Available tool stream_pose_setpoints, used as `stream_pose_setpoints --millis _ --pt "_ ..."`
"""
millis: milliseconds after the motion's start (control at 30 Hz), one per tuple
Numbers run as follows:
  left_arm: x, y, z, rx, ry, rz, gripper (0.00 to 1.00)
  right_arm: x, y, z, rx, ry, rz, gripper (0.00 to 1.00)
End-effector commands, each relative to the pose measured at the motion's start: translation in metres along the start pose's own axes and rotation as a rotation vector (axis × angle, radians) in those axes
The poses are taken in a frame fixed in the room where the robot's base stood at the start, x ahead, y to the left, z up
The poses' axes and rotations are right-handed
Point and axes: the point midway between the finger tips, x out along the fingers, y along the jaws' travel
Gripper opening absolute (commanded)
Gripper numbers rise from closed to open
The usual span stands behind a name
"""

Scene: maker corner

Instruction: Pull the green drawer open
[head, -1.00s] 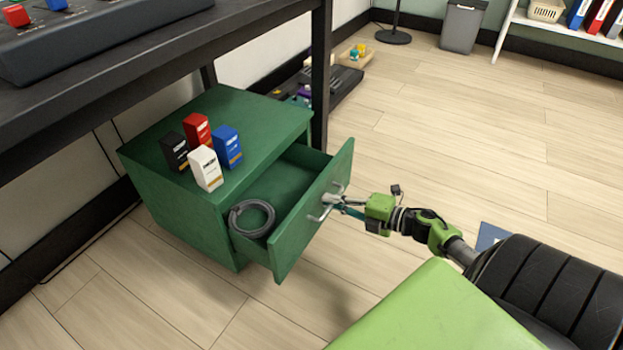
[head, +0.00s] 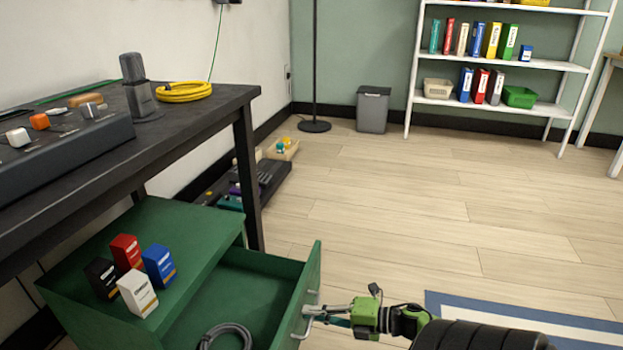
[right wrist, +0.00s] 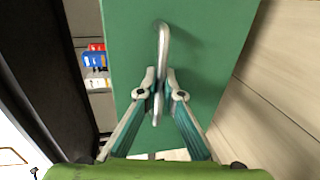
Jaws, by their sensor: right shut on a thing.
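The green drawer (head: 308,285) stands pulled out of the green cabinet (head: 190,226), with its inside showing. A coiled grey cable (head: 226,334) lies in it, cut off by the bottom edge in the head view. My right gripper (head: 316,312) is at the drawer's front. In the right wrist view its two fingers (right wrist: 161,92) are shut on the metal handle (right wrist: 163,45), one finger on each side of the bar. The green drawer front (right wrist: 205,50) fills the middle of that view. My left gripper is not in view.
Four small boxes stand on the cabinet top, including a white one (head: 137,293) and a blue one (head: 159,266). A dark table (head: 190,112) stands over the cabinet's left side. Open wooden floor (head: 400,200) lies to the right, with a blue-edged mat (head: 470,306).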

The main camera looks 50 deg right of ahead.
Motion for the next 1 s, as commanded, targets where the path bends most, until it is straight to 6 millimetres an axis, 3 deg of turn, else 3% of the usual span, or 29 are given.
stream_pose_setpoints --millis 67,100,533,1000 --pt "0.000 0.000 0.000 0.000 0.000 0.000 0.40 0.000 -0.001 -0.002 0.001 0.004 -0.002 0.00" --pt "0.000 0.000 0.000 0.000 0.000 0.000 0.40 0.000 -0.002 -0.002 0.002 0.004 -0.002 0.14" --pt "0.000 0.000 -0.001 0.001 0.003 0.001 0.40 -0.008 -0.002 -0.001 0.001 0.000 -0.004 0.14" --pt "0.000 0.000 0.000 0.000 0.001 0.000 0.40 -0.099 -0.002 -0.001 0.002 0.000 -0.005 0.14"
